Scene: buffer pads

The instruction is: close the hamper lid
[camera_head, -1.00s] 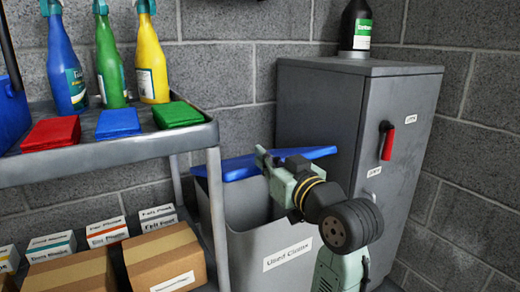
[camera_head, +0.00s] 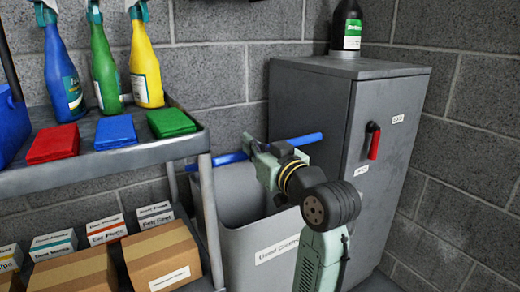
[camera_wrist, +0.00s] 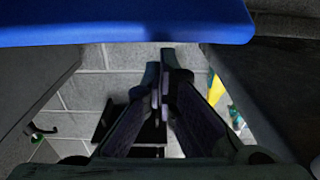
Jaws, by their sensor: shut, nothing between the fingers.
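The hamper (camera_head: 262,240) is a grey bin with a white label on its front, standing between the shelf cart and the grey cabinet. Its blue lid (camera_head: 308,139) stands open and shows nearly edge-on as a thin tilted bar above the bin. The bin's inside is partly visible. My gripper (camera_head: 252,152) is over the bin, in front of the lid, and hides the lid's middle. In the wrist view the lid (camera_wrist: 120,25) spans the top, and my shut, empty fingers (camera_wrist: 165,75) point towards it. I cannot tell whether they touch it.
The grey cabinet (camera_head: 310,115) with a red handle stands close on the right, a dark bottle (camera_head: 346,28) on top. The shelf cart (camera_head: 130,158) on the left carries spray bottles, coloured pads and boxes. A block wall is behind.

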